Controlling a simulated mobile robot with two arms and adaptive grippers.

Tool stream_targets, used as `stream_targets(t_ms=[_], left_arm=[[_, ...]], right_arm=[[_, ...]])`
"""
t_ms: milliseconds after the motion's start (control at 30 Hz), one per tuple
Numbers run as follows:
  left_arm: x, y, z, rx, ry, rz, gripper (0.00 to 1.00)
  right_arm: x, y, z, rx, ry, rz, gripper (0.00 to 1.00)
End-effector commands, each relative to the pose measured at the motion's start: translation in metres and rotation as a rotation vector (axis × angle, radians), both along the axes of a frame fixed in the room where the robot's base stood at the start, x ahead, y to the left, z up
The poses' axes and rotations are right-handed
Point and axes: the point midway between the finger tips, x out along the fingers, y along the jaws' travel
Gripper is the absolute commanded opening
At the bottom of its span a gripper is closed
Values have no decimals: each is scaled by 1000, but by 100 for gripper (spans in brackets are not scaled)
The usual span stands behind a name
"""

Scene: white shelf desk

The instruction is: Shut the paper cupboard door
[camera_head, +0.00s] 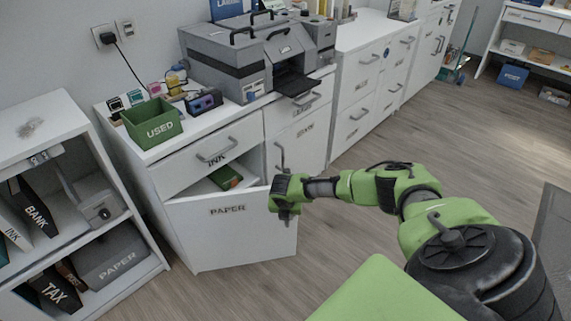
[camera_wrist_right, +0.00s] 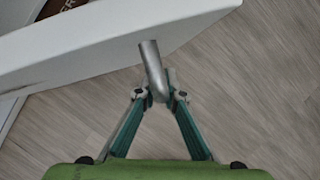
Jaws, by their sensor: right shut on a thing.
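The paper cupboard door (camera_head: 228,238), white and lettered PAPER, stands open, swung out from the cabinet below the INK drawer (camera_head: 205,165). My right gripper (camera_head: 284,209) is at the door's right edge. In the right wrist view, the door (camera_wrist_right: 110,45) crosses the top and its grey metal handle (camera_wrist_right: 151,65) sticks out. My right gripper's fingers (camera_wrist_right: 159,97) are shut on that handle. The handle is hidden behind the gripper in the head view. My left gripper is out of view.
A green USED bin (camera_head: 152,124) and a grey printer (camera_head: 240,65) stand on the cabinet top. An open shelf (camera_head: 45,128) with binders and boxes stands at the left, close to the door's hinge side. The wooden floor (camera_head: 335,245) in front of the door is clear.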

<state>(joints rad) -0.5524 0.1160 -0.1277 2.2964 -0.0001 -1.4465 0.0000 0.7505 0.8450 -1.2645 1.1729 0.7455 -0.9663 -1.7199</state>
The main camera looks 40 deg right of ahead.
Motion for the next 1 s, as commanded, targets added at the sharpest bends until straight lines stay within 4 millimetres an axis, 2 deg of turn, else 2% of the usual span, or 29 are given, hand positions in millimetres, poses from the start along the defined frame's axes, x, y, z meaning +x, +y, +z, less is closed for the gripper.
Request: stream_targets(t_ms=[133, 167, 200, 667, 867, 1000], left_arm=[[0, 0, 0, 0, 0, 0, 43], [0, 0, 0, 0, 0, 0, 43], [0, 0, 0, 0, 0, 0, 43], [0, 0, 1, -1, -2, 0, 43], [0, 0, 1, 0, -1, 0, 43], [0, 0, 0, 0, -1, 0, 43]], right_arm=[[-1, -1, -1, -2, 2, 0, 0], [-1, -1, -1, -2, 2, 0, 17], [-1, 0, -1, -2, 2, 0, 26], [-1, 2, 6, -1, 1, 2, 26], [-8, 10, 32, -1, 0, 3, 26], [-15, 18, 57, 0, -1, 4, 26]])
